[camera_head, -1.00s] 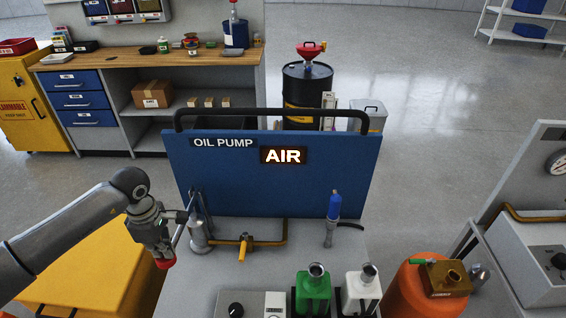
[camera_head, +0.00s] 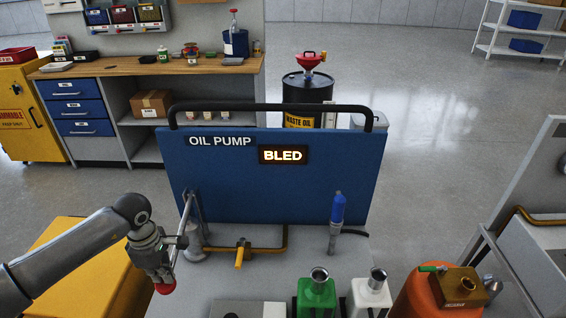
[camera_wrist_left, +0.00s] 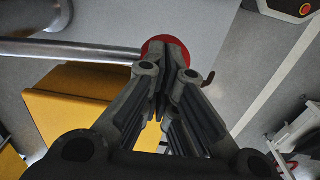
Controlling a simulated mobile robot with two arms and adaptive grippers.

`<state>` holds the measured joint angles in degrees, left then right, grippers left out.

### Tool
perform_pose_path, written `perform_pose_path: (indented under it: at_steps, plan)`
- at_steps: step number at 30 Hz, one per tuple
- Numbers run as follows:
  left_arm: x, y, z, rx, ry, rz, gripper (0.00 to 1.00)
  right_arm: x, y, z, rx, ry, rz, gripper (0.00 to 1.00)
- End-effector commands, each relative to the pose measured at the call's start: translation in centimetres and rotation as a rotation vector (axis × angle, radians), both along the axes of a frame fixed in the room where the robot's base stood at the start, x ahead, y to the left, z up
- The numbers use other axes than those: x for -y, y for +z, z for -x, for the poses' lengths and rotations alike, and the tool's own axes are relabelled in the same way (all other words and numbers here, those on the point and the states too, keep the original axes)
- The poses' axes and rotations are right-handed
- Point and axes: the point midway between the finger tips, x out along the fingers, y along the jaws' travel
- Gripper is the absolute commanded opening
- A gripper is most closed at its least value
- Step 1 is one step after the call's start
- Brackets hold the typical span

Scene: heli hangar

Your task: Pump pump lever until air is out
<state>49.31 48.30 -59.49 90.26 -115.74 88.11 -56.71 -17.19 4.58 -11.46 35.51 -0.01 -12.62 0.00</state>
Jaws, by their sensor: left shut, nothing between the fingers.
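The blue oil pump panel (camera_head: 270,195) stands on a grey bench, and its lit sign (camera_head: 283,155) reads "BLED". The pump lever (camera_head: 186,215) is a metal rod at the panel's left, slanting down toward me to a red knob (camera_head: 165,288). The pump body (camera_head: 195,245) stands at the panel's foot. My left gripper (camera_head: 163,275) is at the knob end of the lever. In the left wrist view its fingers (camera_wrist_left: 167,65) are shut with nothing between them, in front of the red knob (camera_wrist_left: 160,46). Whether they touch the knob is unclear. My right gripper is not in view.
A yellow-handled valve (camera_head: 240,253) sits on the pipe right of the pump. A blue-handled tool (camera_head: 337,210) stands farther right. Green (camera_head: 316,295) and white (camera_head: 370,295) bottles and an orange container (camera_head: 425,295) line the front. A yellow cabinet (camera_head: 75,265) stands below my left arm.

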Motion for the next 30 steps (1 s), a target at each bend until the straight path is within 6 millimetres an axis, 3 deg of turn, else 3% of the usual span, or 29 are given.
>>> perform_pose_path:
  at_steps: [8,30]
  plan:
    - [0.0,1.4,0.1,-0.002,-0.001,-0.001,0.00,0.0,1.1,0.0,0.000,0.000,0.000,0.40]
    - [-0.1,11.9,0.1,-0.001,0.000,-0.001,0.00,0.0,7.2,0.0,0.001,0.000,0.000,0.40]
